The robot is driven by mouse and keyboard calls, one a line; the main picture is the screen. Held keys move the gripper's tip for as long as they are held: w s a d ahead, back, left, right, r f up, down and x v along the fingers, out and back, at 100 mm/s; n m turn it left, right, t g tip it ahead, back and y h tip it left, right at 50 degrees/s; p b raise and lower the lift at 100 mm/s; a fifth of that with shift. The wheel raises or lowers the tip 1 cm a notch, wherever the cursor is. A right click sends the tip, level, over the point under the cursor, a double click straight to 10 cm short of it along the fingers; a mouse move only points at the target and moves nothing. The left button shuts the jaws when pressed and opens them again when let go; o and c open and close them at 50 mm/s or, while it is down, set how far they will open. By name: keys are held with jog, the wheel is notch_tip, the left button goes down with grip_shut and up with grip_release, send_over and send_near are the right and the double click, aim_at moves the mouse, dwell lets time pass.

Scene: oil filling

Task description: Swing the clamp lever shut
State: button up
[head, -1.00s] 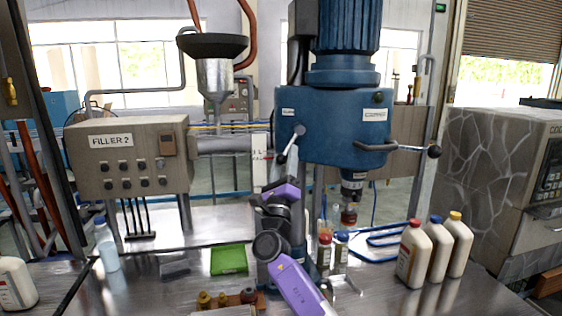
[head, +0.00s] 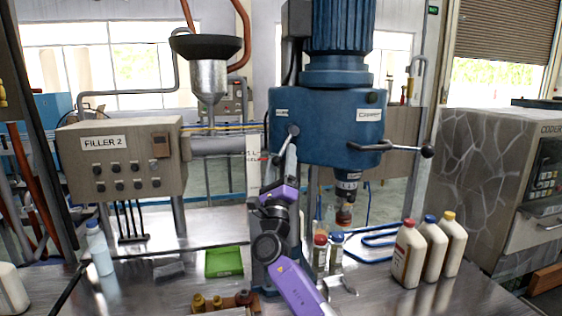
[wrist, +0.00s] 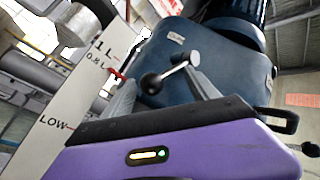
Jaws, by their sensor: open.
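The blue drill-like machine (head: 325,125) stands at the back centre. A short grey lever with a dark ball knob (head: 293,130) is on its front left; I take this as the clamp lever. In the wrist view the knob (wrist: 150,85) and its grey arm (wrist: 176,67) show between my fingers, with no clear contact. My gripper (head: 288,160) is raised just below this lever, and its open fingers (wrist: 163,75) point toward the machine. A longer lever with a black ball (head: 427,151) sticks out on the machine's right.
A white level scale (wrist: 85,75) stands close left of my fingers. The filler box (head: 122,160) and hopper (head: 207,48) are further left. Small bottles (head: 320,252) stand below the machine, and white bottles (head: 408,255) at right. A green tray (head: 224,262) lies left of my arm.

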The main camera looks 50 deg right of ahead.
jog(key=b+v, duration=0.2)
jog(key=v, duration=0.5)
jog(key=shift+s+a+f, duration=0.2)
jog(key=shift+a+f, duration=0.05)
dwell(0.4)
